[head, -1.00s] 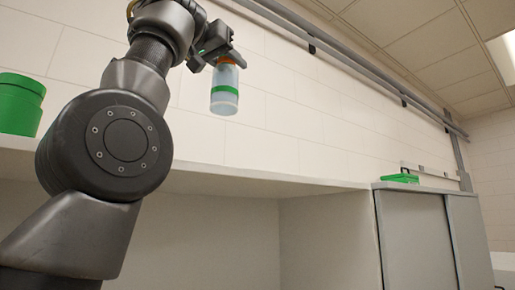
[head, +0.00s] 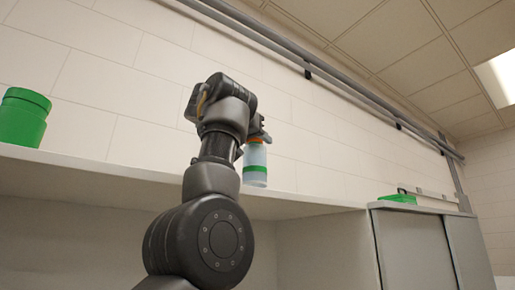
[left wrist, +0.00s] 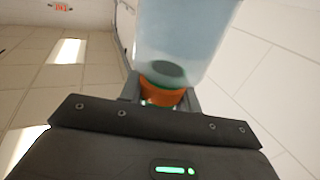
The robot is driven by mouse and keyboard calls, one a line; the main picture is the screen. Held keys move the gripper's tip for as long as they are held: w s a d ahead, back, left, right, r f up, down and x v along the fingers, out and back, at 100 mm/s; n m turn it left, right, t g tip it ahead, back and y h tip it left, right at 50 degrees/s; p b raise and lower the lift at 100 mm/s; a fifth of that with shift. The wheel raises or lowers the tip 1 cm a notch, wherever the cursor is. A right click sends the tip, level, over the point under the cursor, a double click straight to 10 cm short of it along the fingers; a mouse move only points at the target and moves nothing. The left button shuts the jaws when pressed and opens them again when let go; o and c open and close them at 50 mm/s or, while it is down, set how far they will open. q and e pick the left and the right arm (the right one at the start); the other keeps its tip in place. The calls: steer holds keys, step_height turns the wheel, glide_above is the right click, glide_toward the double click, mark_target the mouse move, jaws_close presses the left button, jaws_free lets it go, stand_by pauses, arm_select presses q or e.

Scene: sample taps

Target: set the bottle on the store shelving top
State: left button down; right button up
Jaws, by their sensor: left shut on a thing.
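The bottle (head: 255,165) is pale blue and see-through with a green band, and hangs upright below my left gripper (head: 258,137). In the left wrist view the bottle's body (left wrist: 182,35) fills the top middle, with its orange neck between the fingers of my left gripper (left wrist: 165,98). The gripper is shut on the bottle near its orange top. The store shelving top (head: 95,172) is a long pale board. The bottle's base shows just at or above this board; I cannot tell whether they touch. My right gripper is not in view.
A green lidded tub (head: 23,117) stands on the shelving top at the far left. A grey cabinet (head: 415,245) stands at the right with a flat green box (head: 398,198) on top. A tiled wall is behind. The board between tub and bottle looks clear.

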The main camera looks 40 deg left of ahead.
arm_select(q)
steer(key=shift+w+f, duration=0.2)
steer(key=shift+f, duration=0.65)
steer(key=shift+s+r, duration=0.1)
steer(key=shift+s, duration=0.1)
steer(key=shift+f+b, duration=0.25)
steer(key=shift+b, duration=0.05)
steer(key=c, duration=1)
jaws_free()
steer(key=shift+w, duration=0.1)
steer(key=shift+r, duration=0.1)
